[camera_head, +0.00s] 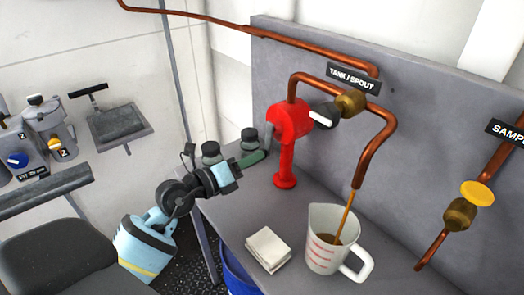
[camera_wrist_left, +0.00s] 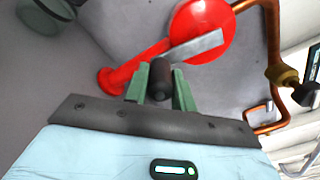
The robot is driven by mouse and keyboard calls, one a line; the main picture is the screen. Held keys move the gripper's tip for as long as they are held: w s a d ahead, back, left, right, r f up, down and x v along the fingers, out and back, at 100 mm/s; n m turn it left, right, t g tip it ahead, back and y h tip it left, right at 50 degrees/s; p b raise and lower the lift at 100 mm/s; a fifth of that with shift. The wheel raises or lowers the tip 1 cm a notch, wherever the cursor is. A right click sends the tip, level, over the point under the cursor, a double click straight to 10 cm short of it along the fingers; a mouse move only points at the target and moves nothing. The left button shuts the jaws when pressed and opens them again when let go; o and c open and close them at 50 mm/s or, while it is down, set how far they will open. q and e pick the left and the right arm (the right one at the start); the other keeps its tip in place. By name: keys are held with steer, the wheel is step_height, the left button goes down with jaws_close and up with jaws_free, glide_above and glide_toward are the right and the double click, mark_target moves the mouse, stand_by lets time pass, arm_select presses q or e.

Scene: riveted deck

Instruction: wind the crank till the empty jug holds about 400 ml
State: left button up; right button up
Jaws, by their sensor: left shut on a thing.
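The red pump (camera_head: 288,125) stands on the bench, with its grey crank arm (camera_wrist_left: 195,47) on its side. My left gripper (camera_head: 262,155) is shut on the dark crank handle (camera_wrist_left: 158,82), its green fingers on either side of it. The clear jug (camera_head: 322,258) with red markings stands upright under the copper spout (camera_head: 370,165). A thin brown stream (camera_head: 347,215) runs from the spout into the jug. Brown liquid (camera_head: 330,239) shows low in the jug; the exact level cannot be read. My right gripper is not in view.
A brass valve (camera_head: 350,103) sits below the TANK / SPOUT sign (camera_head: 353,79). A folded white cloth (camera_head: 268,249) lies left of the jug. A yellow-handled valve (camera_head: 477,193) is at right. A blue bin (camera_head: 236,278) is below the bench.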

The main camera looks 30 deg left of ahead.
arm_select(q)
steer(key=a, duration=0.1)
steer(key=w+a+r, duration=0.1)
steer(key=shift+w+a+r, duration=0.1)
steer(key=shift+a+r, duration=0.05)
steer(key=shift+a, duration=0.25)
steer(key=shift+w+a+r, duration=0.1)
steer(key=shift+a+r, duration=0.05)
steer(key=shift+a, duration=0.1)
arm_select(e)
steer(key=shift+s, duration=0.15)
